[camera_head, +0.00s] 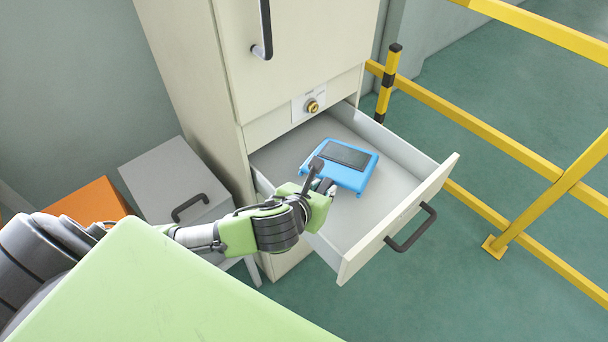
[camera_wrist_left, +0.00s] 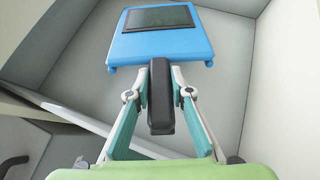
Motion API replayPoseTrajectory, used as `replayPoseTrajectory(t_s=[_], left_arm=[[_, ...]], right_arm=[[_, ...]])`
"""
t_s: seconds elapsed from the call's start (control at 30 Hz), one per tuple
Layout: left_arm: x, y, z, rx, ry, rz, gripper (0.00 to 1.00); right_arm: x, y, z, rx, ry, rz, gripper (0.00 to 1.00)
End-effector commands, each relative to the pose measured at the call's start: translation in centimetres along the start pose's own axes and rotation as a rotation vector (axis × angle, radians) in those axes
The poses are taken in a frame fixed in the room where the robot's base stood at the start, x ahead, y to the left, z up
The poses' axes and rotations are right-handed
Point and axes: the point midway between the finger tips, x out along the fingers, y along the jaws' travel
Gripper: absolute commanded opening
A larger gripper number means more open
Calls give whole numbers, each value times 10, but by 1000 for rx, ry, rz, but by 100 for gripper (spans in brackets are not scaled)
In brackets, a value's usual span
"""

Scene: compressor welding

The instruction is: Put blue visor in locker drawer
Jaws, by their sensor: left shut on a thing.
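The blue visor (camera_head: 347,178) with a dark window shows in the head view over the open locker drawer (camera_head: 395,188). I cannot tell whether it touches the drawer floor. The right gripper is not in view.
The beige locker (camera_head: 190,70) stands behind the drawer, with a closed door above. A grey box (camera_head: 165,175) and an orange box (camera_head: 90,203) sit at left. Yellow railings (camera_head: 480,130) stand at right. The green floor in front is clear.

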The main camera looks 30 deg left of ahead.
Motion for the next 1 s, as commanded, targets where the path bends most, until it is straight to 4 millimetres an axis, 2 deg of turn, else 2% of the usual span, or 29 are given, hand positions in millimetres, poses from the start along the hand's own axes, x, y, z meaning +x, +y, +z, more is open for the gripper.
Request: replayPoseTrajectory(t_s=[0.03,0.27,0.5,0.6,0.97,1.0], left_arm=[[2,10,4,2,-1,3,0],[9,28,8,1,-1,1,0],[20,63,17,2,-1,1,0],[26,60,7,-2,0,-3,0],[28,60,5,0,-1,-2,0],[28,60,4,0,1,-2,28]], right_arm=[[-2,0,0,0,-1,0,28],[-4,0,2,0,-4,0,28],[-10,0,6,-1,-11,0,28],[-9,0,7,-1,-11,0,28],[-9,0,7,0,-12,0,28],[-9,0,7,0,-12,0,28]])
